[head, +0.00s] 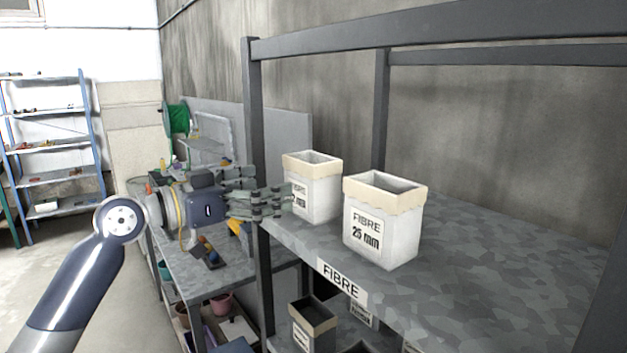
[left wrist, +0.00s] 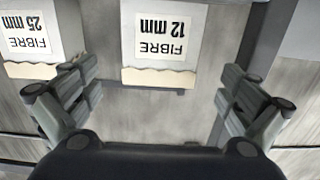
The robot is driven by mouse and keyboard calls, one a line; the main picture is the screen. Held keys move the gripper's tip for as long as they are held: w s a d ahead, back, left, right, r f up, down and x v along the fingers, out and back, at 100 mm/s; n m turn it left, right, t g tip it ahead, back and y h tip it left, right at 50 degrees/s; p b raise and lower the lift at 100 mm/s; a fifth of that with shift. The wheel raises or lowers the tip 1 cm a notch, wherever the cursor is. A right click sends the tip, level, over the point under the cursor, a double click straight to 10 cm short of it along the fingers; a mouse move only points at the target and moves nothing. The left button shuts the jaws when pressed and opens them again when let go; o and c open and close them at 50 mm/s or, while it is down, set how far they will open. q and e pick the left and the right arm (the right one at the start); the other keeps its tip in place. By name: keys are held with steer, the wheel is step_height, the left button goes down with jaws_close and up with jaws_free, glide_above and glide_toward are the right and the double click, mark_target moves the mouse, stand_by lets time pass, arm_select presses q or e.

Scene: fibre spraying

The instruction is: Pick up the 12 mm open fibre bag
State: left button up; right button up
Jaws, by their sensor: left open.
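The 12 mm fibre bag (head: 318,198) is white with a folded beige rim and an open top, upright on the shelf near its left end. My left gripper (head: 278,202) is just left of it, fingers pointing at it and partly covering its label. In the left wrist view the picture is upside down; the 12 mm bag (left wrist: 163,55) is centred ahead, with its label readable. The left gripper (left wrist: 160,92) is open, one finger to each side, with nothing held. I cannot tell whether a finger touches the bag. My right gripper is not in view.
A 25 mm fibre bag (head: 383,238) stands close to the right of the 12 mm one. Dark shelf posts (head: 256,110) rise at the shelf's corners. The shelf (head: 480,270) is clear further right. A cluttered workbench (head: 205,280) stands left, with more containers (head: 313,325) below.

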mark_target(297, 173)
arm_select(q)
steer(key=d, duration=0.1)
steer(key=w+d+p, duration=0.1)
steer(key=d+r+p, duration=0.1)
steer(key=shift+w+d, duration=0.3)
steer(key=shift+w+d+f, duration=0.1)
steer(key=shift+w+d, duration=0.15)
steer(key=shift+w+d+p, duration=0.2)
steer(key=shift+w+p, duration=0.1)
steer(key=p+x, duration=0.1)
steer(key=x, duration=0.1)
steer(key=p+x, duration=0.1)
steer(key=x, duration=0.1)
steer(key=shift+w+a+r+p, duration=0.15)
steer(key=shift+a+r+p, duration=0.1)
steer(key=shift+p, duration=0.15)
steer(key=shift+w+d+f, duration=0.1)
steer(key=shift+w+d, duration=0.1)
steer(key=shift+d, duration=0.1)
steer(key=shift+d+f, duration=0.1)
steer(key=c, duration=0.9)
steer(key=shift+c, duration=1.3)
steer(key=shift+o, duration=0.2)
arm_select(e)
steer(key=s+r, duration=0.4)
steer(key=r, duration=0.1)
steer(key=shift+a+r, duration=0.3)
